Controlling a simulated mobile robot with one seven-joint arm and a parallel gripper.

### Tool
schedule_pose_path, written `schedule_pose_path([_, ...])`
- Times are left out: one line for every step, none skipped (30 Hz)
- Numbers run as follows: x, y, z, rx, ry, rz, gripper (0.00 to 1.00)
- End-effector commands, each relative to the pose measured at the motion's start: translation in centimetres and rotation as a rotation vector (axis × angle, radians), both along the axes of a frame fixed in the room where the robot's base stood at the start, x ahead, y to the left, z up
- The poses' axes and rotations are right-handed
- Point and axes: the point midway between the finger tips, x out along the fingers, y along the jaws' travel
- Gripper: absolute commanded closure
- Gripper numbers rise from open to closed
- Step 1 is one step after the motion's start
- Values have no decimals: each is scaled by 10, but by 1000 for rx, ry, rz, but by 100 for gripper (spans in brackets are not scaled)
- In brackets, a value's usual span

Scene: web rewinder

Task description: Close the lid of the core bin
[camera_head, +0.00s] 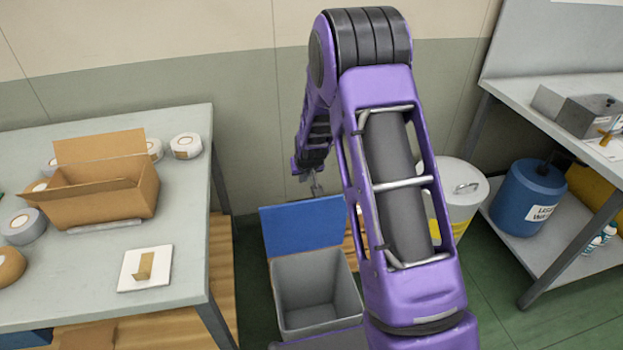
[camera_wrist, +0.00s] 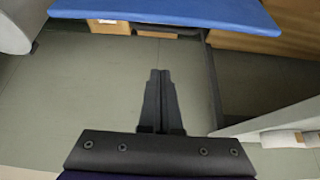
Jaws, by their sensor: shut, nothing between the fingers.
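The core bin (camera_head: 312,288) is a grey open-topped box on the floor, between the left table and the white drum. Its blue lid (camera_head: 302,227) stands up open at the bin's back edge, and the inside looks empty. In the wrist view the blue lid (camera_wrist: 170,10) crosses the top. My gripper (camera_head: 318,190) is just above the lid's upper edge in the head view, small and partly unclear. In the wrist view my gripper (camera_wrist: 160,78) is shut and empty, with a gap between its fingertips and the lid. My arm hides the bin's right side.
The left table (camera_head: 188,262) holds an open cardboard box (camera_head: 100,200) and several tape rolls. A white drum (camera_head: 462,190) stands right of the bin, with a blue container (camera_head: 525,195) on the right bench's lower shelf. The wall is close behind the lid.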

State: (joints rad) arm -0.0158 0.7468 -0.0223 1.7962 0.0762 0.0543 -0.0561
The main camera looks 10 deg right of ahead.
Motion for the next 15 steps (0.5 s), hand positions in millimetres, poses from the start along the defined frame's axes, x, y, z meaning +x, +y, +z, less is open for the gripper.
schedule_pose_path([1, 1, -7, 4, 4, -3, 100])
schedule_pose_path([2, 1, -10, 5, 5, -4, 100])
schedule_pose_path([5, 1, -14, 4, 5, -3, 100])
schedule_pose_path([7, 1, -18, 4, 5, -2, 100])
schedule_pose_path([10, 1, -23, 3, 5, -2, 100])
schedule_pose_path([14, 0, -30, 3, 5, -2, 100])
schedule_pose_path([17, 0, -35, 2, 5, -1, 100])
schedule_pose_path([20, 0, -40, 2, 5, -1, 100])
schedule_pose_path([25, 0, -47, 1, 5, 0, 100])
schedule_pose_path([28, 0, -52, 1, 4, 0, 100])
schedule_pose_path([31, 0, -57, 1, 4, 0, 100])
schedule_pose_path([35, 0, -63, 1, 4, 1, 100])
schedule_pose_path([37, 0, -68, 1, 4, 1, 100])
schedule_pose_path([40, 0, -72, 0, 3, 1, 100])
schedule_pose_path([44, 0, -78, 0, 3, 1, 100])
